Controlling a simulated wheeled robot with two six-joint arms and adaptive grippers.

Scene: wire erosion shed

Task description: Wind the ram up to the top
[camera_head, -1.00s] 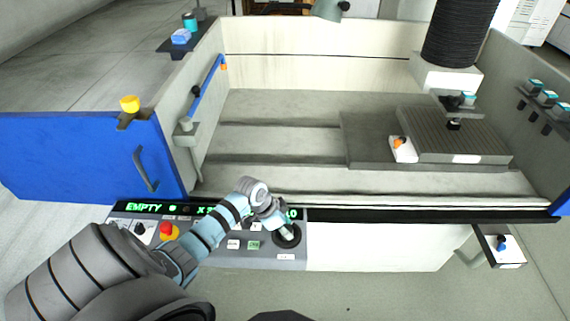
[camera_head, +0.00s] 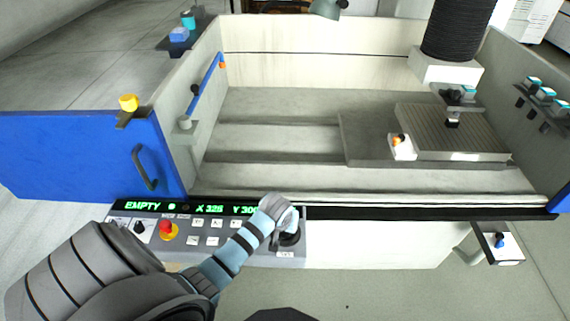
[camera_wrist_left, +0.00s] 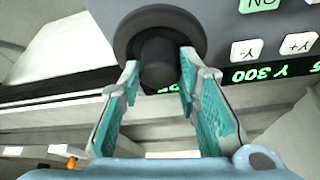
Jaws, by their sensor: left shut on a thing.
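The ram shows in the head view as a black ribbed bellows (camera_head: 460,28) over a white block (camera_head: 444,67) at the back right. A small dark holder (camera_head: 452,95) sits under it, over the ribbed plate. My left gripper (camera_wrist_left: 159,64) is shut on a dark round knob (camera_wrist_left: 160,48) with a wide collar at the right end of the control panel (camera_head: 185,250). The wrist view shows one teal-padded finger on each side of the knob. In the head view my wrist hides the fingers and part of the knob. My right gripper is not in view.
The panel display (camera_head: 190,208) reads EMPTY, X 326 and Y 300, with white buttons and a red stop button (camera_head: 166,227) below. A blue door (camera_head: 80,155) stands open at left. Holders line the right wall (camera_head: 535,95).

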